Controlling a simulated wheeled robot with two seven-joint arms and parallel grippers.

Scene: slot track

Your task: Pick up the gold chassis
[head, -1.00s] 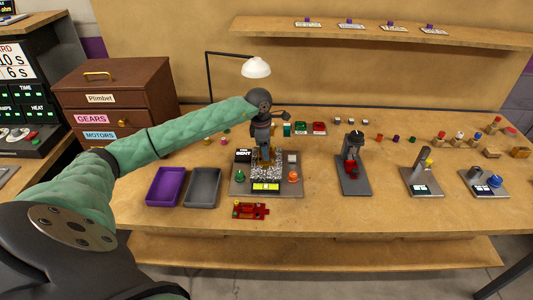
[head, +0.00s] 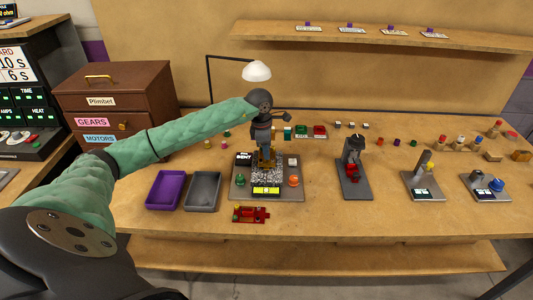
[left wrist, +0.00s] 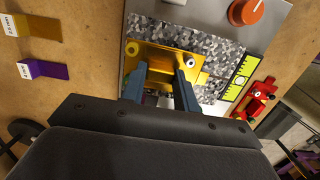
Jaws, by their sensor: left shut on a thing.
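The gold chassis (head: 269,153) is at the speckled grey block of the gauge station, below my left gripper (head: 265,150). In the left wrist view the gold chassis (left wrist: 160,56) lies between the two dark fingers of the left gripper (left wrist: 162,72), which is shut on it. The fingers hide part of the chassis. I cannot tell whether it touches the speckled surface (left wrist: 210,48). My right gripper is not in view.
A red chassis (head: 251,214) lies in front of the station (head: 290,190). A purple tray (head: 164,188) and a grey tray (head: 203,190) sit to the left. A dark press-like stand (head: 354,170) is to the right. A lamp (head: 257,71) stands behind.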

